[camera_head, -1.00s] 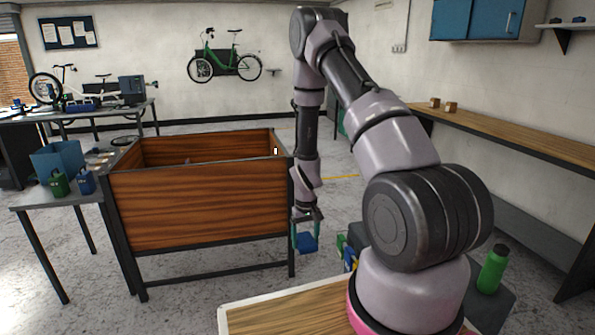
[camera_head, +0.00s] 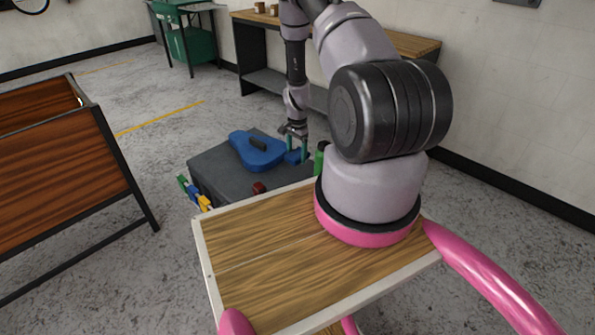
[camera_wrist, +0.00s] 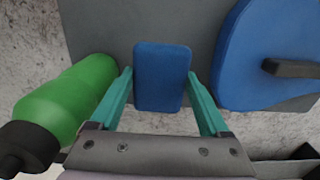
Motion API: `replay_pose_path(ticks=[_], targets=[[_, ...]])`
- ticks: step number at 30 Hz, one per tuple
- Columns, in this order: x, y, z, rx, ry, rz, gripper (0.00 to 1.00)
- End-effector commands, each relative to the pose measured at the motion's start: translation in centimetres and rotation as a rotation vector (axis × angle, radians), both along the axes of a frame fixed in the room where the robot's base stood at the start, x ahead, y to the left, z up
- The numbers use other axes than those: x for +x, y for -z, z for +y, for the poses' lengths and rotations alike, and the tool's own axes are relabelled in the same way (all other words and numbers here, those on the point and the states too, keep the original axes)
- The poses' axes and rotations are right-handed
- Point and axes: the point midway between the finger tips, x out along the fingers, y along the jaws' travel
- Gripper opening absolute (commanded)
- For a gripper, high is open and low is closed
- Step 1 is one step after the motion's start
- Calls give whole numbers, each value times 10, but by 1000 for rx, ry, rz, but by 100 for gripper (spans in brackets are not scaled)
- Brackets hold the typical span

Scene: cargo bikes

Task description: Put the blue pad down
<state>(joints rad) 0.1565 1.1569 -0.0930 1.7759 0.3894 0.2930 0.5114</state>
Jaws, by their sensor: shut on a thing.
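My gripper (camera_head: 297,149) has teal fingers and is shut on the blue pad (camera_head: 292,157), at the right side of the dark grey case top (camera_head: 215,172). In the wrist view the blue pad (camera_wrist: 162,76) is a small rounded block between the two fingertips (camera_wrist: 160,88). Grey surface shows behind it. I cannot tell whether the pad touches that surface or hangs just above it.
A larger blue piece with a black handle (camera_head: 256,147) lies left of the pad. A small red object (camera_head: 259,188) lies near the case's front edge. A wooden crate (camera_head: 60,180) stands far left.

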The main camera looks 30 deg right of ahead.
Motion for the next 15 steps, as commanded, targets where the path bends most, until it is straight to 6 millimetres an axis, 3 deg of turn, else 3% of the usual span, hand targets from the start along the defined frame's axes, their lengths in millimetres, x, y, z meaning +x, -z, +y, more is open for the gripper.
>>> replay_pose_path(ticks=[3, 11, 15], targets=[[-1, 23, 0, -1, -2, 2, 10], [-1, 45, 0, 0, -6, 0, 10], [-1, 66, 1, 0, -7, 1, 10]])
